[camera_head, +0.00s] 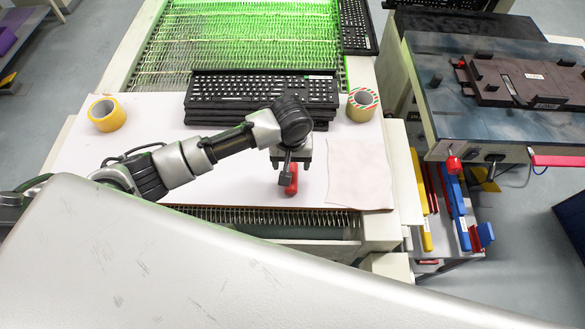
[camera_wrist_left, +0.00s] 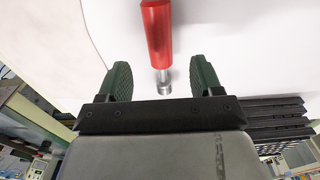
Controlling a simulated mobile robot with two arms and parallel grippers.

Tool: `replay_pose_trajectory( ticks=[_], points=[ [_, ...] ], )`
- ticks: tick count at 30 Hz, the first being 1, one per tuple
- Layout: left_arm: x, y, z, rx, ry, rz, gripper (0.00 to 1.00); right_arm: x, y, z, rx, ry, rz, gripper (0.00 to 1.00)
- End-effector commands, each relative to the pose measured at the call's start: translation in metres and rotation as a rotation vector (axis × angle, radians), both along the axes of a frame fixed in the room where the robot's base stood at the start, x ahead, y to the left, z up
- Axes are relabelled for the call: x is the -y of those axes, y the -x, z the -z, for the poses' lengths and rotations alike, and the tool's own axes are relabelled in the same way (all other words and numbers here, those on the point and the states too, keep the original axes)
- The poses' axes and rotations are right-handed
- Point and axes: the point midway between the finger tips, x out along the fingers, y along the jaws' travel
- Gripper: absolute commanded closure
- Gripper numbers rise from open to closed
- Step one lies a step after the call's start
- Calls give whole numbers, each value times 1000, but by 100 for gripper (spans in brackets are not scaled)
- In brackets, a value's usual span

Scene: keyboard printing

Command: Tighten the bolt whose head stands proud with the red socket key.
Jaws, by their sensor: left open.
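The red socket key (camera_head: 293,180) is on the white tabletop, just under my left gripper (camera_head: 287,172), which partly hides it. In the left wrist view, the key's red handle (camera_wrist_left: 157,35) and its short metal socket end (camera_wrist_left: 165,85) show. My left gripper (camera_wrist_left: 160,66) is open there, with a green-padded finger on each side of the key's socket end. Clear gaps show between fingers and key. I cannot make out a bolt head in either view. My right gripper is not in view.
Stacked black keyboards (camera_head: 262,90) lie behind the gripper. A yellow tape roll (camera_head: 107,114) stands left, another roll (camera_head: 362,104) right of the stack. A pale cloth (camera_head: 358,175) lies right of the key. A separate table (camera_head: 440,95) at right holds a dark brown fixture (camera_head: 520,82).

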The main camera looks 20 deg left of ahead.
Motion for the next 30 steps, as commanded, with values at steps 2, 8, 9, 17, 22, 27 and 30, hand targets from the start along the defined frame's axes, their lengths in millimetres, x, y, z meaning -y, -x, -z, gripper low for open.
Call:
replay_pose_trajectory(
  ticks=[2,8,9,17,22,27,30],
  points=[
    [0,0,9,0,-1,-1,34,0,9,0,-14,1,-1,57],
    [-1,-2,24,0,-2,-1,34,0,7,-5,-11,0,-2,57],
    [-2,-3,29,-1,-3,-2,34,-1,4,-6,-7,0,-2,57],
    [-1,-5,63,2,-1,0,34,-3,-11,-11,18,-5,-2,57],
    [-1,-5,66,3,-1,1,34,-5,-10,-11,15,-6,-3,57],
    [-1,-5,65,2,0,1,47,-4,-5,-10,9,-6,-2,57],
    [-1,-5,65,2,0,1,62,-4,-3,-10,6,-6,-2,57]
  ],
)
